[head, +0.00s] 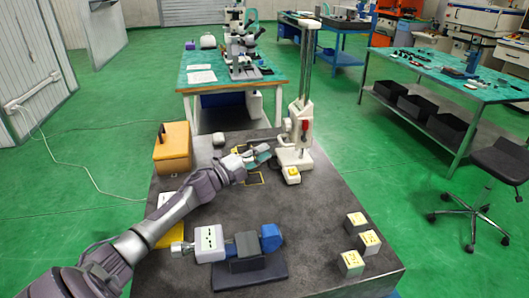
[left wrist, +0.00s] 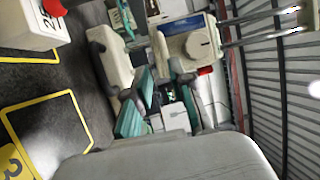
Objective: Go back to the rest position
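My left gripper (head: 258,156) reaches over the dark table from the left, just left of the base of the white column stand (head: 296,158). Its teal-padded fingertips (left wrist: 138,104) show in the left wrist view, apart with nothing seen between them, so it looks open and empty. Yellow outlined squares (left wrist: 45,128) lie on the table under it. My right gripper is not in view in either picture.
A clamp device with white and blue ends (head: 210,244) lies at the table's front. Several yellow-topped blocks, one of them (head: 351,263), stand front right. An orange box (head: 172,150) stands back left. A microscope table (head: 202,89) stands behind; the table's right middle is clear.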

